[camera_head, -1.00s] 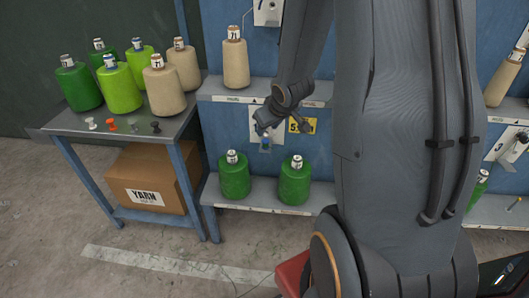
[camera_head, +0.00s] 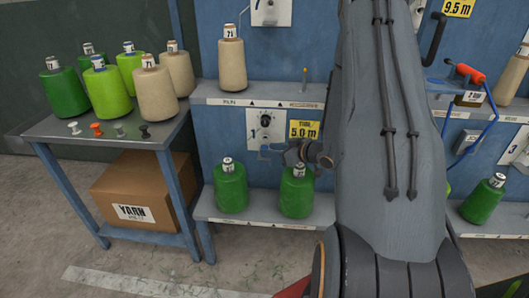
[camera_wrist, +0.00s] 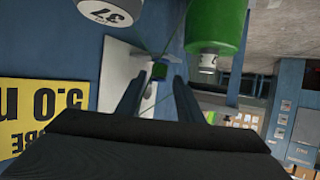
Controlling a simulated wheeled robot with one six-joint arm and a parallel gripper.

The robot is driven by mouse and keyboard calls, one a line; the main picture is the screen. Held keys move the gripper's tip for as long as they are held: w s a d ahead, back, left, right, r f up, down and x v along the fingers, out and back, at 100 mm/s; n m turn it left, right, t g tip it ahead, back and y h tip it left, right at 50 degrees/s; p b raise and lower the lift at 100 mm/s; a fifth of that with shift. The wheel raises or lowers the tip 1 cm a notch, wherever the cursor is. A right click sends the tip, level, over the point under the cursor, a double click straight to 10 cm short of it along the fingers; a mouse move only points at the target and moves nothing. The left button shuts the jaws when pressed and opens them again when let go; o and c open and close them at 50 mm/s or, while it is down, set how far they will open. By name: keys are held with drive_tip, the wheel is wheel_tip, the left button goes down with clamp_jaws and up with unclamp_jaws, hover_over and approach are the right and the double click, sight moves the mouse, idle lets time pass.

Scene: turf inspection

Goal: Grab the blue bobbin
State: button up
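I cannot make out a blue bobbin in either view. Small bobbins stand in a row on the metal table (camera_head: 70,150): a white one (camera_head: 74,128), an orange one (camera_head: 96,129), a grey one (camera_head: 119,131) and a dark one (camera_head: 144,131). My gripper (camera_head: 265,151) is in front of the blue panel, beside the yellow 5.0 m sign and above the lower shelf. In the wrist view its two fingers (camera_wrist: 158,95) are apart, with nothing held between them.
Green and tan yarn cones (camera_head: 157,92) stand behind the bobbins. Two green cones (camera_head: 231,187) stand on the lower shelf (camera_head: 262,213), close below my gripper. A tan cone (camera_head: 231,68) is on the upper shelf. A yarn box (camera_head: 145,195) sits under the table. Floor is open at front left.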

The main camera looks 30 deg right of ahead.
sight(265, 147)
drive_tip(key=x, duration=0.4)
drive_tip(key=shift+w, duration=0.1)
drive_tip(key=shift+c, duration=0.6)
drive_tip(key=c, duration=0.7)
drive_tip(key=shift+d+r+p, duration=0.1)
drive_tip(key=shift+p, duration=0.3)
